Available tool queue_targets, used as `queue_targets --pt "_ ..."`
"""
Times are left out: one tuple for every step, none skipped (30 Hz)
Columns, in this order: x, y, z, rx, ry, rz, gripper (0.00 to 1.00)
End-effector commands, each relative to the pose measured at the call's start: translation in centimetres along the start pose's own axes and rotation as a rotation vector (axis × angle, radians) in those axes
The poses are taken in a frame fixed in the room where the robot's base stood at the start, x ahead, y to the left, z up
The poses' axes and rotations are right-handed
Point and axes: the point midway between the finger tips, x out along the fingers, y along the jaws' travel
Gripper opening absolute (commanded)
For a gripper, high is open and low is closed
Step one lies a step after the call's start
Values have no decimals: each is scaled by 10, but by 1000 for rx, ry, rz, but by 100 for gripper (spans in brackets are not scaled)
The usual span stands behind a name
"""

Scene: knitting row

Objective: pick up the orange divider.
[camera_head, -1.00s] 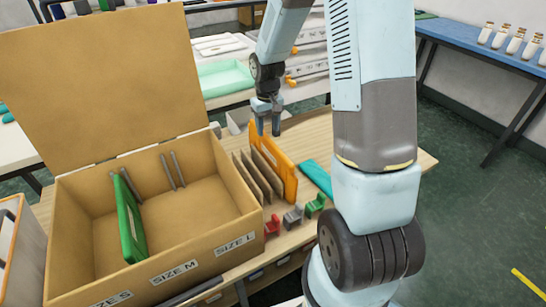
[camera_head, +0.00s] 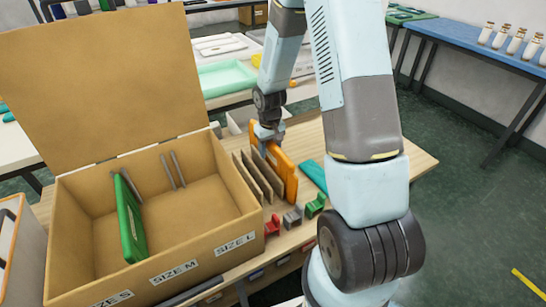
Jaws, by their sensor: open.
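The orange divider (camera_head: 285,173) stands upright on the wooden table, beside several brown dividers (camera_head: 258,177) on its left. My gripper (camera_head: 266,146) is open, pointing down at the top edge of the orange divider near its far end. The fingertips are small and partly hidden, so I cannot tell whether they touch it.
A large open box (camera_head: 226,196) with size labels stands to the left, with a green divider (camera_head: 130,222) inside. Red (camera_head: 272,226), grey (camera_head: 293,218) and green clips (camera_head: 315,205) lie in front. A teal item (camera_head: 315,175) lies to the right.

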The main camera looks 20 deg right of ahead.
Motion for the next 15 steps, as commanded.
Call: queue_targets --pt "0 0 0 0 0 0 51" --pt "0 0 0 0 0 0 51" --pt "0 0 0 0 0 0 51" --pt "0 0 0 0 0 0 51" --pt "0 0 0 0 0 0 49" --pt "0 0 0 1 0 0 45" --pt "0 0 0 0 0 0 42" --pt "0 0 0 1 0 0 40" --pt "0 0 0 1 0 0 36" --pt "0 0 0 1 0 0 33" --pt "0 0 0 1 0 0 30" --pt "0 0 0 1 0 0 26" --pt "0 0 0 1 0 0 23" --pt "0 0 0 1 0 0 20" --pt "0 0 0 1 0 0 17"
